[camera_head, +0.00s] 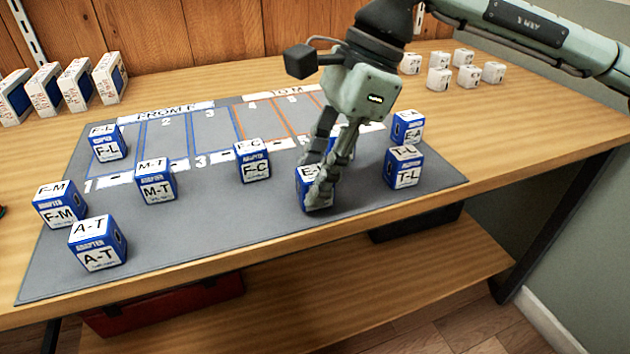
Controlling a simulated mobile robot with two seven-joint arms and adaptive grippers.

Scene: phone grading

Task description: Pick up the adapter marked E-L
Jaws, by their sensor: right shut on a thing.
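A blue-and-white adapter box (320,199) stands on the grey mat (228,222), near its front edge. Its label starts with "E-"; the rest is hidden behind a finger, so I cannot read the full mark. My right gripper (322,186) comes down from above and is shut on this box, with its fingers across the top and front. The box appears to be at mat level; I cannot tell if it is lifted. My left gripper is not in view.
Adapter T-L (403,168) stands close to the right, with another box (408,127) behind it. F-C (252,161), M-T (156,180), F-L (108,142), F-M (60,204) and A-T (98,243) stand to the left. Several white cubes (438,78) are at the back right.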

